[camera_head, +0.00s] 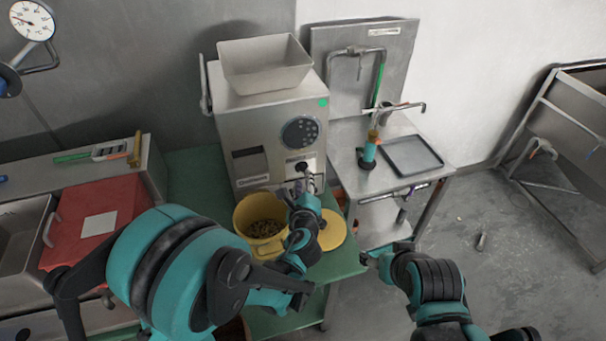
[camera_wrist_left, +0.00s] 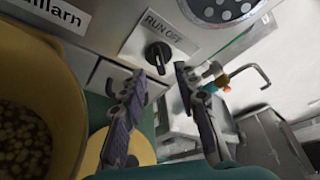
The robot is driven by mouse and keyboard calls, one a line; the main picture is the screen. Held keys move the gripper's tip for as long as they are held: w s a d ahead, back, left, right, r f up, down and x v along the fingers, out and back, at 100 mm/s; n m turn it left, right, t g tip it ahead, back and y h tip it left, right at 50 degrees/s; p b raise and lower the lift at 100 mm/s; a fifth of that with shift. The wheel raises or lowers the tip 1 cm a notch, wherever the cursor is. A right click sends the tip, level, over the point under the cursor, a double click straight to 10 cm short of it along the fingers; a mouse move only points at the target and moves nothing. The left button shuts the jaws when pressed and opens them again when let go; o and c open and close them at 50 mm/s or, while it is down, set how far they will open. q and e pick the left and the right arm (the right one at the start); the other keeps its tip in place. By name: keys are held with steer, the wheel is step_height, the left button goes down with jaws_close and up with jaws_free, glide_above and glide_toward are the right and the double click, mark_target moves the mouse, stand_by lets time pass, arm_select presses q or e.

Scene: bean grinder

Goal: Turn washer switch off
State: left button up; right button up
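The machine (camera_head: 270,115) is a grey metal box with a hopper on top. On its lower front is a black rotary switch (camera_wrist_left: 158,56) under a plate marked RUN OFF. In the head view, the switch (camera_head: 301,167) shows just above my left gripper (camera_head: 306,182). In the left wrist view, the fingers of my left gripper (camera_wrist_left: 160,78) are apart with nothing between them. The switch shows beyond the gap between the tips; I see no clear contact. My right gripper (camera_head: 372,262) is low, right of the green table, too small to judge.
A yellow bucket (camera_head: 243,221) of beans stands left of my left gripper, with a round yellow lid (camera_head: 334,229) to its right. A metal side table (camera_head: 350,148) holds a dark tray (camera_head: 411,156) and a teal-and-orange item (camera_head: 369,152). A red panel (camera_head: 112,196) is at left.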

mark_target(303, 171)
arm_select(q)
steer(key=shift+b+x, duration=0.4)
steer(key=shift+x, duration=1.8)
jaws_close()
steer(key=shift+d+m+g+y+p, duration=0.15)
steer(key=shift+m+g+y, duration=0.45)
steer(key=shift+m+y, duration=0.8)
steer(key=shift+m+g+y+p, duration=0.15)
steer(key=shift+m+g+y, duration=0.5)
steer(key=shift+m, duration=1.45)
